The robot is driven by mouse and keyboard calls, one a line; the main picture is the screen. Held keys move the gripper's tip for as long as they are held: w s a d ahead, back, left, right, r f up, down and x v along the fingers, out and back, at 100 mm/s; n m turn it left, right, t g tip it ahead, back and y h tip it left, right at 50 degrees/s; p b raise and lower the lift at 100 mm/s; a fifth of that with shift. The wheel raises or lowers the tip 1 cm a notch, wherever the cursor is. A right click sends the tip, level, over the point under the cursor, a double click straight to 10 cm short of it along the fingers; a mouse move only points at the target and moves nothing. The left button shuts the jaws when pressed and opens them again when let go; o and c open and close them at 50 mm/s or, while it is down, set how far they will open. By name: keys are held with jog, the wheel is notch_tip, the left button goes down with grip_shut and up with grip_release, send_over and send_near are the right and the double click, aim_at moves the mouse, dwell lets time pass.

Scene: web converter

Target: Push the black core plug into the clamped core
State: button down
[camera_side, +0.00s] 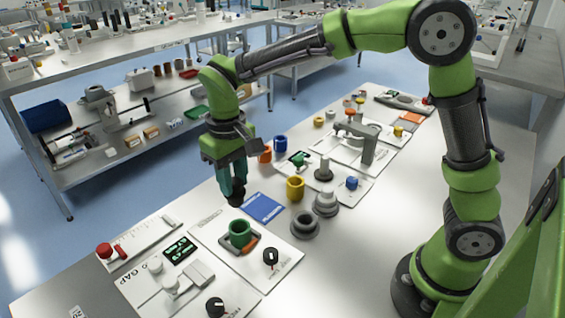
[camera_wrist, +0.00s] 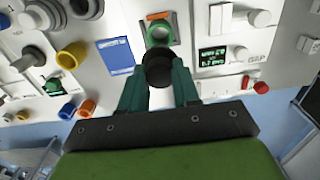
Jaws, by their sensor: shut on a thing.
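The black core plug (camera_wrist: 158,70) is a short dark cylinder held between the teal fingers of my gripper (camera_wrist: 158,82). In the side view my gripper (camera_side: 234,188) points down, shut on the plug (camera_side: 236,200), whose lower end shows just below the fingertips. The clamped core (camera_side: 240,235) is a green open ring standing upright on a white panel, with an orange-edged clamp (camera_side: 257,241) around its base. The plug is above the core, with a small gap between them in the side view. In the wrist view the core (camera_wrist: 159,34) appears just beyond the plug, partly covered by it.
A blue card (camera_side: 264,208) lies behind the core. A yellow ring (camera_side: 295,188) and grey stepped parts (camera_side: 305,225) stand to the right. A panel with a green-lit display (camera_side: 179,249) is at the left.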

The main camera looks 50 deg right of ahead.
aim_at(236, 199)
jog(key=shift+f, duration=2.8)
jog(key=shift+f, duration=2.2)
jog(key=c, duration=0.7)
grip_release()
jog(key=shift+c, duration=0.2)
notch_tip(236, 199, up, 17)
